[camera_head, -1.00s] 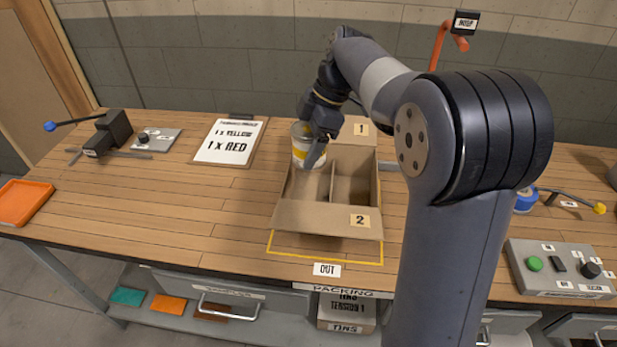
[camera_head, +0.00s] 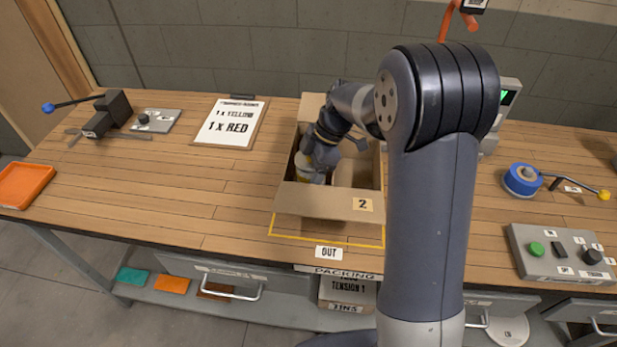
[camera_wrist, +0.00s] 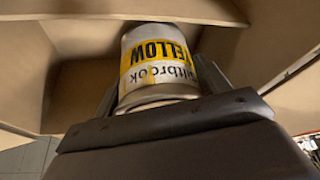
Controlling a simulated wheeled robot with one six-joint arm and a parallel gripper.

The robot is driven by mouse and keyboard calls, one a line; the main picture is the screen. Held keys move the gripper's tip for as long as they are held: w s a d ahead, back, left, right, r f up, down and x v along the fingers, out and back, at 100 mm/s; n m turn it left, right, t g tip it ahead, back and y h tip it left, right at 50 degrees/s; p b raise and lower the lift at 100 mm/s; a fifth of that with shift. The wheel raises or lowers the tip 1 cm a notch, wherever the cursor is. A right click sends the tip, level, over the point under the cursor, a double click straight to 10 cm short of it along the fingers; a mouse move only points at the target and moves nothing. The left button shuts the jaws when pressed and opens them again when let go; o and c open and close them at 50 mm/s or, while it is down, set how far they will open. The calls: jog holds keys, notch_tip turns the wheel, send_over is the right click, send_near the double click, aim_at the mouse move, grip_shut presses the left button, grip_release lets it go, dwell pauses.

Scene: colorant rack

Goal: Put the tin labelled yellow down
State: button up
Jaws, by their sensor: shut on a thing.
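The tin labelled yellow (camera_wrist: 155,62) is white with a yellow band and fills the middle of the wrist view. My gripper (camera_wrist: 160,95) is shut on it. In the head view the tin (camera_head: 303,165) is inside the left part of the open cardboard box (camera_head: 320,201), partly hidden by my gripper (camera_head: 318,163). Box walls surround the tin in the wrist view. I cannot tell whether its base touches the box floor.
The box stands on the wooden bench within a yellow outline (camera_head: 290,236); its front flap is marked 2. An order clipboard (camera_head: 231,124) lies to the left. A blue tape reel (camera_head: 522,180) and a control box (camera_head: 562,255) are to the right.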

aim_at(308, 179)
jog(key=shift+f, duration=1.5)
jog(key=shift+f, duration=0.15)
jog(key=o, duration=1.2)
jog(key=v, duration=1.2)
jog(key=shift+a+b, duration=0.1)
jog(key=shift+b, duration=0.2)
jog(key=shift+r, duration=0.3)
